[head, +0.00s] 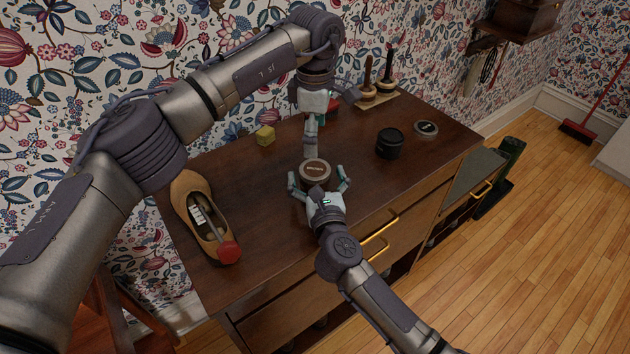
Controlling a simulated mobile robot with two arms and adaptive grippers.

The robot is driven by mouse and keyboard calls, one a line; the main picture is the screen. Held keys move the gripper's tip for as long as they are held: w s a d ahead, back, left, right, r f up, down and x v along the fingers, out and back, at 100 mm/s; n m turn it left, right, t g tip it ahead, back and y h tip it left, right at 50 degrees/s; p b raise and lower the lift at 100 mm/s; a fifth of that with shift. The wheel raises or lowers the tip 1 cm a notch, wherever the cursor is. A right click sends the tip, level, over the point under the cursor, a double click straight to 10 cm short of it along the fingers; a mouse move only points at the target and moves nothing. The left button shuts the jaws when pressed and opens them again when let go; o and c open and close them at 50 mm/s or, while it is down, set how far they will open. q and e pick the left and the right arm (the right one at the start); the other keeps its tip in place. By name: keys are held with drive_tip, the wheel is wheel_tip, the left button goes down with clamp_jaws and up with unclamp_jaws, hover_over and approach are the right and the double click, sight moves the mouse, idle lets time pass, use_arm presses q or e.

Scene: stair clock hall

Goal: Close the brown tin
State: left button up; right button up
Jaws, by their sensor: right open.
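The brown tin (316,171) stands upright on the wooden cabinet top, with a round brown labelled lid on its top. I cannot tell whether the lid is fully seated. My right gripper (318,184) reaches in from the front, open, with its fingers on either side of the tin's near part. Contact with the tin is unclear. My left gripper (310,146) points down just behind the tin, its fingertips close to the lid's far edge. Its fingers overlap in this view, so their opening does not show. The tin's lower front is partly hidden by my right gripper.
A shoe (208,217) with a red-ended tool lies left. A yellow block (265,135) sits at the back. A black tin (390,144), a round disc (427,129) and upright wooden-handled brushes (377,84) stand right. The cabinet top (262,235) is clear front left.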

clamp_jaws()
use_arm(q)
drive_tip(key=n, duration=1.9)
drive_tip(key=shift+n, duration=0.4)
drive_tip(key=n, duration=0.4)
drive_tip(key=shift+n, duration=0.3)
drive_tip(key=n, duration=0.6)
drive_tip(key=shift+n, duration=0.3)
drive_tip(key=n, duration=0.5)
